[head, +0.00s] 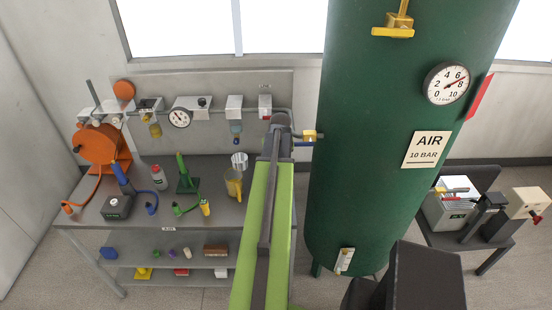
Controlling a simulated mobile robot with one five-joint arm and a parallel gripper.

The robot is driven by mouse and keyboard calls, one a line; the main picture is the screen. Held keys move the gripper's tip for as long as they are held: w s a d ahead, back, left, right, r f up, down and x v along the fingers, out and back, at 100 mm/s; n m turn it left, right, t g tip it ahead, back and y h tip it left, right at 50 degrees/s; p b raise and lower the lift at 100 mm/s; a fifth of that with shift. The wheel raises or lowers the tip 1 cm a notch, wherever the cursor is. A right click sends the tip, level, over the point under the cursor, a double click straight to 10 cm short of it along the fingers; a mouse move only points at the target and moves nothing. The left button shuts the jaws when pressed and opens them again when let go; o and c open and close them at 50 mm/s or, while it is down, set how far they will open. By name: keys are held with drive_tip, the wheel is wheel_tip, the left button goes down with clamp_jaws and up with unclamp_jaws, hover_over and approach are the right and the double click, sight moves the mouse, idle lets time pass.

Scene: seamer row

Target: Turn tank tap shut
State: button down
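The tall green tank (360,170) stands right of centre and carries an "AIR 10 BAR" plate. A small brass-yellow tap (310,135) sits at its left side, where the pipe meets it. A thin blue strip that looks like its lever (304,144) lies about level, along the pipe. The tap is too small for me to tell its exact setting. My green and dark arm rises from the bottom, and its dark far end appears just left of the tap, with a gap in the picture. I cannot make out my gripper's fingers.
A round gauge (447,83) and a yellow fitting (393,31) are higher on the tank. A grey bench (150,218) at left holds an orange reel (98,145), a yellow jug (234,183) and tools. A side table (470,242) stands at right.

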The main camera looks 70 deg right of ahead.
idle(0.3)
drive_tip(key=c, duration=1.1)
unclamp_jaws()
